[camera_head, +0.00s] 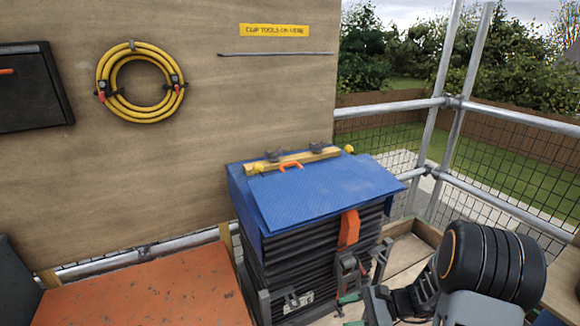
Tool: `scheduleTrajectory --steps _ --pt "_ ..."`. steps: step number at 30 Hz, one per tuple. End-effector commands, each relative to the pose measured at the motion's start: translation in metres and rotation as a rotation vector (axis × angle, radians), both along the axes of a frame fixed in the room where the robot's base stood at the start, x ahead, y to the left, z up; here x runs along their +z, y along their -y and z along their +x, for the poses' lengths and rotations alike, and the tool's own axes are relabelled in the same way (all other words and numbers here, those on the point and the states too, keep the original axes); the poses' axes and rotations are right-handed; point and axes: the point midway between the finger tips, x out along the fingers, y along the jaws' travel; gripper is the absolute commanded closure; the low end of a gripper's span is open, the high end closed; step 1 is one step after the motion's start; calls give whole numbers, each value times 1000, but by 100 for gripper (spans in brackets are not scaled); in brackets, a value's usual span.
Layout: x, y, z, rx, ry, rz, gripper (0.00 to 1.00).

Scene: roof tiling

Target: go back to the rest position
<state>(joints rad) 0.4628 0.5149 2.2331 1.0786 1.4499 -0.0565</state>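My gripper (366,267) is low in the picture, right of the middle, in front of the right side of a tall stack of dark tiles (305,262). Its two dark fingers appear apart, with nothing clearly seen between them. A blue cover (325,193) lies over the top of the stack. An orange strap or tab (348,228) hangs down the front of the stack just above my gripper. How close my gripper is to the stack is hard to tell.
A wooden batten (295,159) with clips lies on the cover. An orange surface (150,294) is at lower left. A coiled yellow hose (140,80) and a dark case (32,87) are on the wooden wall. Scaffold rails (505,200) with mesh close off the right.

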Motion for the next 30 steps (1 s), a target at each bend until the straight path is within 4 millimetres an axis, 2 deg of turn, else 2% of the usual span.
scheduleTrajectory --steps 1,3,9,15,18,22,25,30 --pt "48 -10 -11 102 56 -102 53" --pt "82 -16 -27 236 133 -252 53" --pt "174 -15 -62 555 408 -680 53" --pt "250 -1 -74 748 692 -1027 53" --pt "279 4 -76 800 806 -1150 53" --pt "304 8 -77 838 908 -1254 53" --pt "313 10 -77 852 948 -1296 53" --pt "316 11 -77 859 968 -1317 53"
